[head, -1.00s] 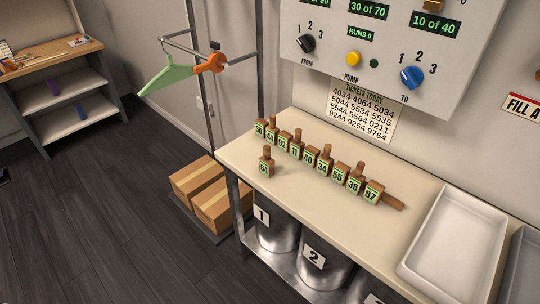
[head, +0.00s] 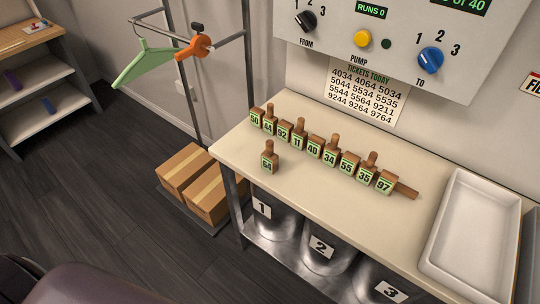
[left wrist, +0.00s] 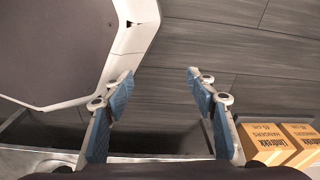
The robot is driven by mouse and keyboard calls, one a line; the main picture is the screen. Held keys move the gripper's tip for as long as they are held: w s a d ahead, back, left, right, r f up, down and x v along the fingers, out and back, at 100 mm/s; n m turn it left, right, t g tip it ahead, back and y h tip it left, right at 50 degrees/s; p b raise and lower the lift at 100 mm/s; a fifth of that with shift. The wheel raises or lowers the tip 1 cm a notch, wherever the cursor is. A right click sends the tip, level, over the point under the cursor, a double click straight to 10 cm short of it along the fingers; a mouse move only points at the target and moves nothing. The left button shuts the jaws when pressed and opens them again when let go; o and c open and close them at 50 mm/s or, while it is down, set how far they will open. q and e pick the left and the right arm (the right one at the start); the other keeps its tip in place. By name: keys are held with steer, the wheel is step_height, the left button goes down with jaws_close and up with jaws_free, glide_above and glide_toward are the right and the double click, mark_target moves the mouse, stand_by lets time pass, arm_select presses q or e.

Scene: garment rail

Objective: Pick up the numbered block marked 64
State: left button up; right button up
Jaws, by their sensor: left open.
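The block marked 64 (head: 269,161) is a small wooden block with a peg handle and a pale green number label. It stands upright on the cream table (head: 330,205), apart from and in front of a row of similar numbered blocks (head: 313,146). My left gripper (left wrist: 155,85) shows in the left wrist view with its two blue-padded fingers spread wide and nothing between them. Dark floor lies beyond the fingers. The block is not in the left wrist view. Neither gripper shows in the head view.
A white tray (head: 470,235) sits on the table's right. Numbered metal bins (head: 326,245) stand below the table. Cardboard boxes (head: 207,190) lie on the floor left of it, also at the right in the left wrist view (left wrist: 265,145). A rail with a green hanger (head: 143,63) stands behind them.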

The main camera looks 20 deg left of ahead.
mark_target(267, 158)
arm_select(q)
steer(key=w+d+r+t, duration=0.1)
steer(key=w+d+r, duration=0.1)
steer(key=w+r, duration=1.1)
steer(key=w+r+t+p, duration=0.1)
steer(key=w+r, duration=0.1)
steer(key=r, duration=1.2)
steer(key=w+r+t, duration=0.1)
steer(key=w+r, duration=0.1)
steer(key=r, duration=1.1)
steer(key=w+r+t+h, duration=0.2)
steer(key=w+r+t, duration=0.2)
steer(key=w, duration=0.3)
steer(key=w+r+m+t+h, duration=0.1)
steer(key=w+r+t, duration=0.3)
steer(key=w, duration=0.4)
steer(key=w+d+r+t+h, duration=0.1)
steer(key=w+r+t+h, duration=0.2)
steer(key=w, duration=0.5)
steer(key=shift+d+r+m+t, duration=0.1)
steer(key=shift+r+m+t, duration=0.2)
steer(key=shift+r+t, duration=0.45)
steer(key=x, duration=0.2)
steer(key=f+p+x, duration=0.1)
steer(key=x, duration=0.2)
steer(key=shift+w+d+f, duration=0.15)
steer(key=shift+w+f, duration=0.05)
steer(key=shift+w, duration=0.05)
